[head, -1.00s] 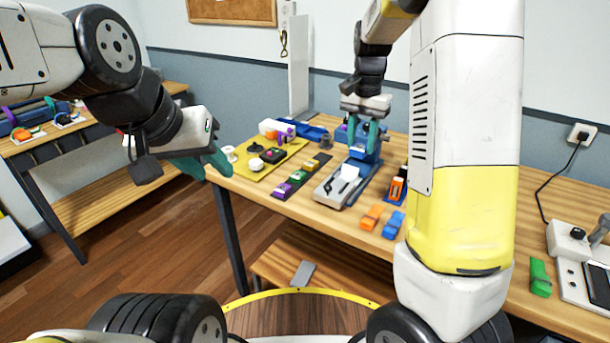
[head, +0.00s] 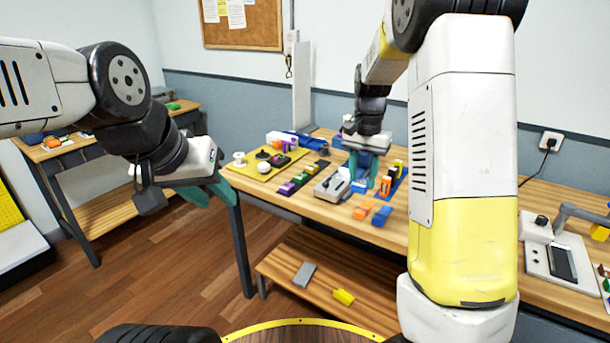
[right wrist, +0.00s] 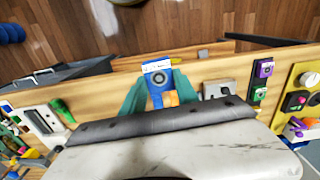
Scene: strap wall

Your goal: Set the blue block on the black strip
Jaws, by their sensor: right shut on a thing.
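The blue block (right wrist: 158,70), with a pale top and a dark ring on its face, is between the teal fingers of my right gripper (right wrist: 160,98) in the right wrist view. In the head view my right gripper (head: 364,168) is above the table, with blue (head: 361,186) showing below its fingers. The black strip (head: 288,193) lies to the left of it and carries purple, green and other small blocks in a row. It also shows in the right wrist view (right wrist: 256,105). My left gripper (head: 213,192) is empty, its fingers apart, off the table's left edge.
A grey device (head: 329,186) lies between the strip and my right gripper. A blue rack (head: 399,187) with coloured blocks stands to the right. Loose orange (head: 362,211) and blue (head: 382,216) pieces lie near the front edge. A yellow board (head: 245,170) is at the left.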

